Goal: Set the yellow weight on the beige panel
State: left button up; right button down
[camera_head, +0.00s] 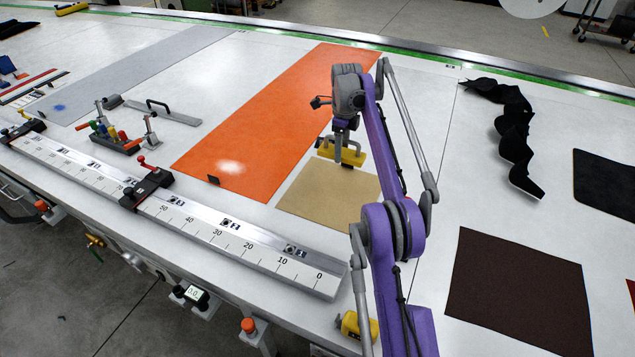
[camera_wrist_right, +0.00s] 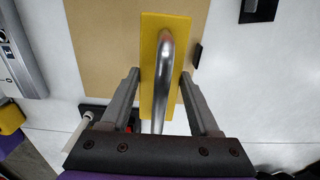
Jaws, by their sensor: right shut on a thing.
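My right gripper (camera_head: 343,150) is shut on the silver handle of the yellow weight (camera_head: 328,155). In the head view the weight overlaps the far edge of the beige panel (camera_head: 330,200), which lies flat on the white table. I cannot tell how high the weight is above it. In the right wrist view the fingers (camera_wrist_right: 158,85) flank the handle, and the yellow weight (camera_wrist_right: 152,40) shows against the beige panel (camera_wrist_right: 100,50), hiding part of it. My left gripper is not in view.
An orange panel (camera_head: 285,110) lies to the left of the beige one. A long ruler rail (camera_head: 230,238) runs along the front. A second yellow object (camera_head: 352,325) sits near the front edge. A crumpled black strip (camera_head: 512,130) and dark brown panel (camera_head: 520,290) lie to the right.

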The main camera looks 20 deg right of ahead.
jog(key=shift+a+f, duration=0.1)
jog(key=shift+f, duration=0.25)
jog(key=b, duration=0.2)
send_over(339, 181)
jog(key=f, duration=0.5)
jog(key=shift+s+f, duration=0.2)
jog(key=shift+f, duration=0.1)
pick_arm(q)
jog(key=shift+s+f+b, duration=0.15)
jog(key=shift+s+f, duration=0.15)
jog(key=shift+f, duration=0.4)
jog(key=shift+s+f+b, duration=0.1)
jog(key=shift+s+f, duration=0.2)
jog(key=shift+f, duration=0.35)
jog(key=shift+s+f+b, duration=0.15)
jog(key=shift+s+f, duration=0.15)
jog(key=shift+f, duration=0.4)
pick_arm(e)
jog(key=shift+f, duration=1.8)
jog(key=shift+w, duration=0.1)
jog(key=shift+f, duration=0.15)
jog(key=shift+c, duration=0.6)
grip_release()
